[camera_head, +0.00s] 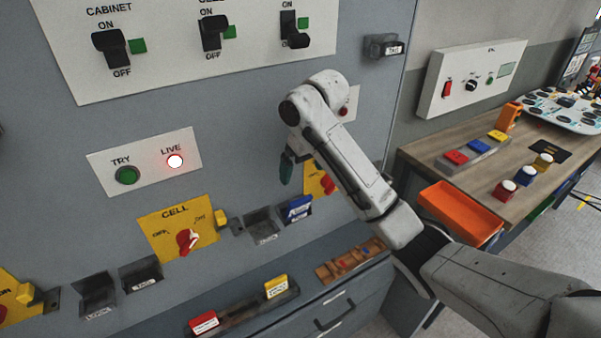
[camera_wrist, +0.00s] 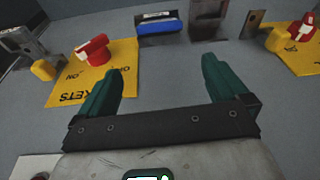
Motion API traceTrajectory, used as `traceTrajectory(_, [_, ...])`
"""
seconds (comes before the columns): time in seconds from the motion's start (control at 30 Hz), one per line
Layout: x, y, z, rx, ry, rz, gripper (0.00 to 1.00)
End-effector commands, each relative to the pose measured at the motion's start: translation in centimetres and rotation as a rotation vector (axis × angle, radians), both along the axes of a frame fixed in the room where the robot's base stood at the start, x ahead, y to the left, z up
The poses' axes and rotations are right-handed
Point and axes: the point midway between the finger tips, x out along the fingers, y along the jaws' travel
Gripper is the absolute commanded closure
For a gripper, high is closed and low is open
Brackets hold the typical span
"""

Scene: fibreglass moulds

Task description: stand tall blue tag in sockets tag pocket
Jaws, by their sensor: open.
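The blue tag (camera_head: 297,208) with white lettering stands in a pocket left of the yellow sockets panel (camera_head: 313,176) in the head view. The tag also shows at the top of the wrist view (camera_wrist: 158,25), its lower part hidden by the pocket. Beside it is an empty dark pocket (camera_head: 262,226). My gripper (camera_head: 288,167) is above and in front of the tag, apart from it. In the wrist view its green fingers (camera_wrist: 162,76) are spread with nothing between them. The sockets panel's red switch also shows there (camera_wrist: 94,49).
The yellow cell panel (camera_head: 165,231) with a red switch and yellow padlock is to the left. Below, a ledge holds a red tag (camera_head: 203,322) and a yellow tag (camera_head: 277,287). A wooden tray (camera_head: 328,272) and an orange bin (camera_head: 460,211) are to the right.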

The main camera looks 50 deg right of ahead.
Motion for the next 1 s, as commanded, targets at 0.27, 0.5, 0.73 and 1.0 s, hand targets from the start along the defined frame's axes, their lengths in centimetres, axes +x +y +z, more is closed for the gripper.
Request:
traceTrajectory(0.27, [-0.3, 0.0, 1.1, 0.0, 0.001, 0.0, 0.0])
traceTrajectory(0.5, [-0.2, 3.1, -0.8, 0.039, -0.019, 0.03, 0.0])
traceTrajectory(0.73, [-2.6, 12.3, -7.2, 0.149, -0.062, 0.087, 0.0])
traceTrajectory(1.0, [-11.5, 19.6, -15.1, 0.194, -0.03, 0.098, 0.0])
